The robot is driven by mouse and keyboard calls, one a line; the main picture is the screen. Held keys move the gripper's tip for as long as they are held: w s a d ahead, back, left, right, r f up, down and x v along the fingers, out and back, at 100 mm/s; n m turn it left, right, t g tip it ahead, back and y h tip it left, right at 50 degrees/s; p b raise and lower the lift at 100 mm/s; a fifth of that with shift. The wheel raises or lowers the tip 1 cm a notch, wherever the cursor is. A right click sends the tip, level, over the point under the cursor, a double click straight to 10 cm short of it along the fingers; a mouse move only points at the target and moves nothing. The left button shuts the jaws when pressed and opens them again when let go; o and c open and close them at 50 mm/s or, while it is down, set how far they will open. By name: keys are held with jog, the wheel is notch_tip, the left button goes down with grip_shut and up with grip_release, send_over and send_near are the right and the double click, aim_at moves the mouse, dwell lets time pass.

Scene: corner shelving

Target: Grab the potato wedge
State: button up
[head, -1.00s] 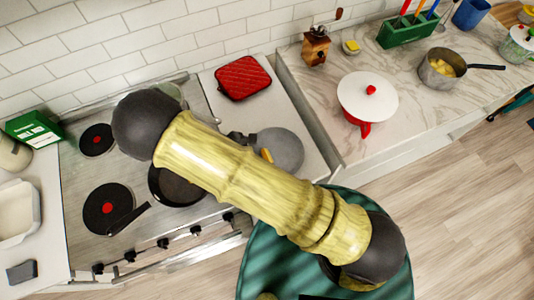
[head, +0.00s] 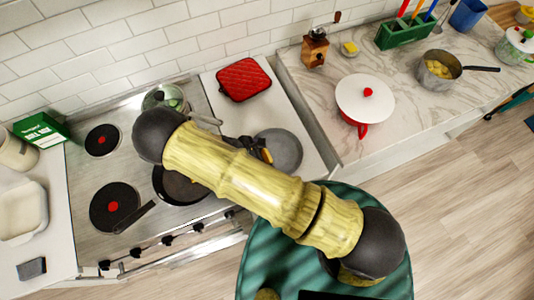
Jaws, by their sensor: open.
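A small orange-yellow piece, which looks like the potato wedge (head: 267,156), shows at the left side of a round grey pan (head: 285,147) on the white counter right of the stove. My gripper (head: 256,146) is dark and small in the head view, just left of the wedge and over the pan's left edge. It is open. My yellow arm hides part of it, and I cannot tell whether a finger touches the wedge.
A black frying pan (head: 178,186) sits on the stove, partly behind my arm. A lidded pot (head: 165,98) stands at the back burner. A red pot holder (head: 244,79) lies behind the grey pan. A white-lidded red pot (head: 365,96) and a pot with yellow pieces (head: 438,69) stand right.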

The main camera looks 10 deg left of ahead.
dwell(0.4)
jog(key=c, duration=1.1)
jog(key=shift+o, duration=0.2)
jog(key=shift+r, duration=0.1)
notch_tip(320, 180, up, 10)
jog(key=b, duration=0.4)
jog(key=shift+f, duration=0.2)
